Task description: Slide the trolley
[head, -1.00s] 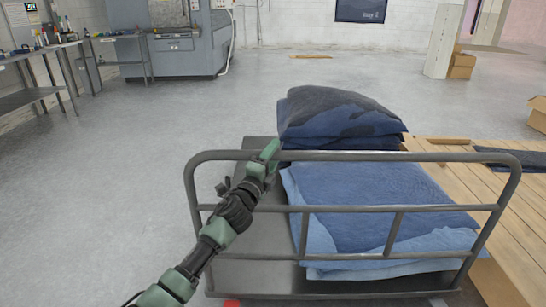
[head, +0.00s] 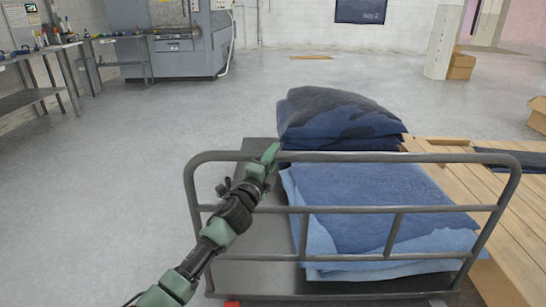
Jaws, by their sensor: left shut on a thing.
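The trolley (head: 233,277) stands in front of me, with a dark flat deck and a grey tubular handle frame (head: 396,209) facing me. Folded blue denim lies on its deck: a light blue stack (head: 370,205) near the frame and a darker stack (head: 335,115) behind it. My left gripper (head: 268,156) is at the top rail of the frame, left of its middle, and is shut on the rail. The fingers partly hide the rail there. My right gripper is out of view.
A wooden pallet platform (head: 440,172) stands close along the trolley's right side, with dark cloth (head: 512,158) on it. Grey floor is clear to the left and ahead. A metal workbench (head: 30,98), a large grey machine (head: 182,45) and cardboard boxes (head: 461,66) stand farther off.

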